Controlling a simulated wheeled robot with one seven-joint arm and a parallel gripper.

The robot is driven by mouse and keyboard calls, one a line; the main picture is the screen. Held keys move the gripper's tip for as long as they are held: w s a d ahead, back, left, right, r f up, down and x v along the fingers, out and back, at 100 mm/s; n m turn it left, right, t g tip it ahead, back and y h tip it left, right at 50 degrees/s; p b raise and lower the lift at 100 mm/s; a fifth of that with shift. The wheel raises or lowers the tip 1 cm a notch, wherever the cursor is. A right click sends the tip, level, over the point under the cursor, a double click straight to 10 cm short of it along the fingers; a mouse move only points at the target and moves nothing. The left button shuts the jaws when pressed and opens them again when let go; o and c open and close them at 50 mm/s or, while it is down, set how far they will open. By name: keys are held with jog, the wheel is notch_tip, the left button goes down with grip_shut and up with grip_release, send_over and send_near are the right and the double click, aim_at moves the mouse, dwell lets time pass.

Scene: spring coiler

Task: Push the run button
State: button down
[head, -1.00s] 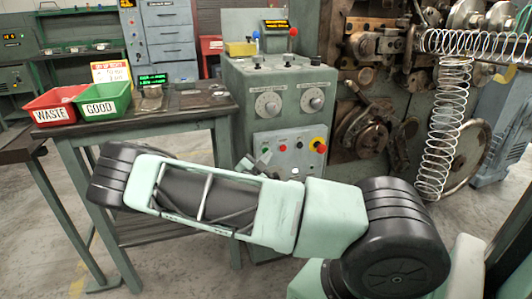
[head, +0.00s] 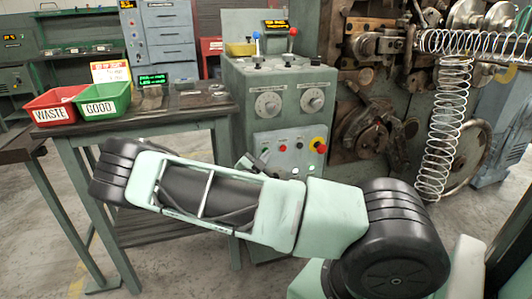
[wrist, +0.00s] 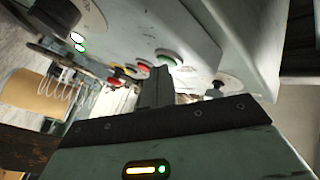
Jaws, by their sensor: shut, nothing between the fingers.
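The control panel (head: 290,150) on the front of the green cabinet carries several small buttons. A red button (head: 319,145) on a yellow surround sits at its right. In the wrist view a green button (wrist: 168,58) with a pale ring sits just beyond my fingertips, with a red button (wrist: 143,66) to its left. The button labels cannot be read. My gripper (wrist: 158,85) is shut and empty, pointing at the panel close to the green button; I cannot tell whether it touches. In the head view my gripper (head: 255,163) shows small at the panel's lower left.
Two levers, blue-topped (head: 256,35) and red-topped (head: 292,32), stand on the cabinet above two dials. The coiler and its hanging spring (head: 445,130) are to the right. Left is a bench (head: 190,100) with a red WASTE bin (head: 55,108) and green GOOD bin (head: 103,101).

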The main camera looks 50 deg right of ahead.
jog(key=shift+s, duration=0.1)
jog(key=shift+s+a, duration=0.4)
jog(key=shift+s, duration=0.15)
jog(key=shift+s+a+p, duration=0.1)
jog(key=shift+s+a, duration=0.35)
jog(key=shift+s, duration=0.25)
jog(key=shift+s+a+p, duration=0.15)
jog(key=shift+s+a, duration=0.25)
jog(key=shift+s, duration=0.35)
jog(key=shift+s+a+p, duration=0.1)
jog(key=shift+s+a, duration=0.35)
jog(key=shift+s, duration=0.25)
jog(key=shift+f, duration=0.1)
